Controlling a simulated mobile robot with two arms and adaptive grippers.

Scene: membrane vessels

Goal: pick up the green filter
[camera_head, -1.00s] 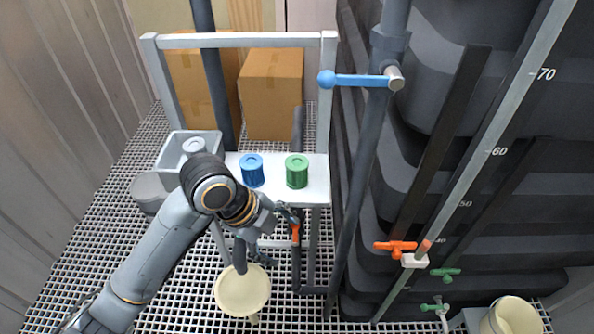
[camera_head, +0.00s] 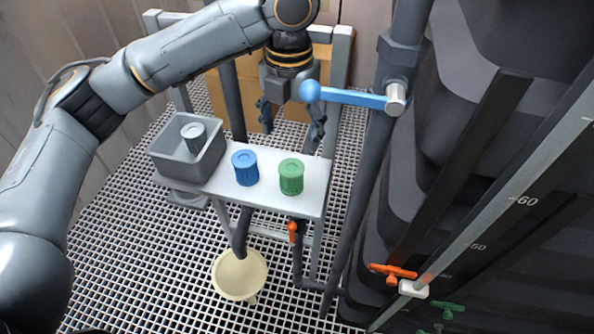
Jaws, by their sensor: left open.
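The green filter (camera_head: 291,177) is a ribbed cylinder standing upright on the right part of a white shelf (camera_head: 311,203). A blue filter (camera_head: 245,168) stands to its left on the same shelf. My left gripper (camera_head: 291,132) is open and empty, pointing down above and behind the green filter in the picture. Its two fingers are spread wide and apart from the filter. My right gripper is not in view.
A grey bin (camera_head: 172,160) holding a grey filter (camera_head: 194,137) is at the shelf's left end. A blue-handled valve (camera_head: 345,97) juts out just right of my gripper. A cream funnel (camera_head: 239,275) is below. Cardboard boxes (camera_head: 228,97) stand behind.

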